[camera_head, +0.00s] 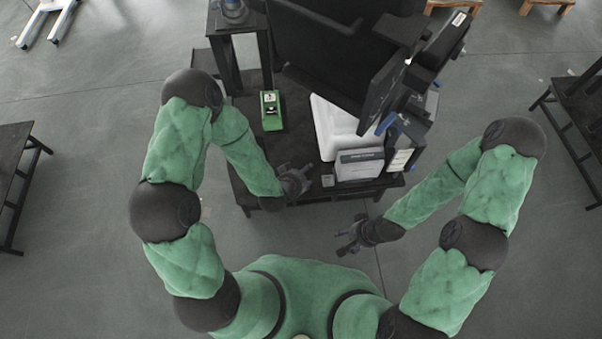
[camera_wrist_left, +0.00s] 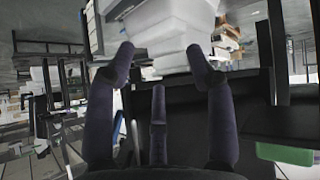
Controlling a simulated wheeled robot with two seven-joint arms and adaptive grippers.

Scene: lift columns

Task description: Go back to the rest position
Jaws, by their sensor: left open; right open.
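My left gripper (camera_head: 300,174) is open and empty, at the front edge of the dark workstation table in the head view. In the left wrist view its fingers (camera_wrist_left: 160,75) are spread, with a light grey bin behind them and nothing between them. My right gripper (camera_head: 345,237) is open and empty over the bare floor, in front of the table and lower in the head view. Both arms are bent, with the elbows out to the sides.
The dark table (camera_head: 236,185) carries a green device (camera_head: 271,110), a white bin (camera_head: 325,125), a grey box (camera_head: 360,165) and a black monitor (camera_head: 381,92). Dark side tables stand at far left (camera_head: 14,150) and far right (camera_head: 578,105). The floor between is clear.

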